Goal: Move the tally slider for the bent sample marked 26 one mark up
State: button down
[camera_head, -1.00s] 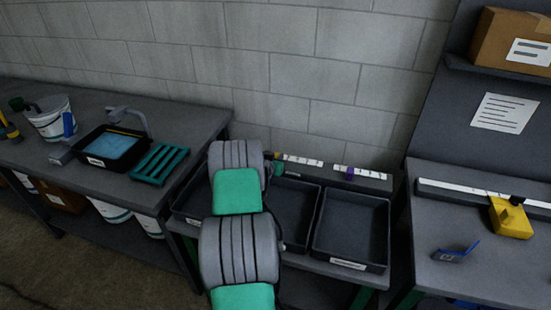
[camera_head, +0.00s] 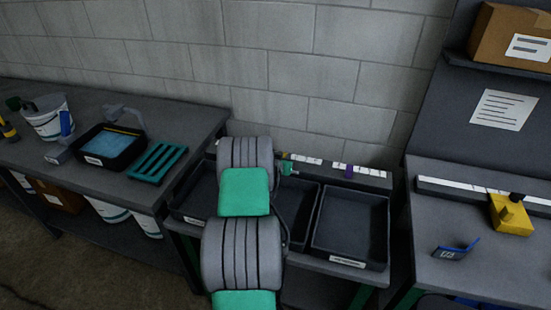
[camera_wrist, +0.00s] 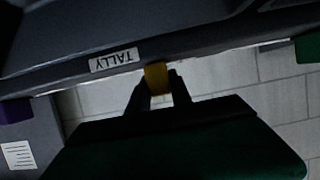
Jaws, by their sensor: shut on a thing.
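The tally rail (camera_head: 372,178) runs along the back of the tray bench; its TALLY label (camera_wrist: 113,60) is upside down in the wrist view. My gripper (camera_wrist: 159,84) is shut on a yellow slider (camera_wrist: 157,76), one finger on each side. In the head view the slider is a small yellowish patch (camera_head: 285,156) above my gripper's green housing (camera_head: 288,168). A purple slider (camera_head: 349,171) sits further right; it also shows in the wrist view (camera_wrist: 14,110). A green slider (camera_wrist: 308,48) is at the wrist view's right edge. A bent blue sample (camera_head: 457,249) lies on the right bench; I cannot read its mark surely.
Black trays (camera_head: 350,226) stand in front of the rail, partly behind my arm. A yellow block (camera_head: 510,214) sits by a white scale on the right bench. The left bench holds a green rack (camera_head: 158,162), a black tub (camera_head: 109,146) and a bucket (camera_head: 48,118). A block wall stands behind.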

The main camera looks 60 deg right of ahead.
jog(key=shift+s, duration=0.25)
jog(key=shift+w, duration=0.15)
jog(key=c, duration=1.2)
grip_release()
jog(key=shift+o, duration=0.2)
jog(key=shift+a+r, duration=0.1)
jog(key=b+v, duration=0.1)
jog(key=v, duration=0.6)
jog(key=shift+a, duration=0.25)
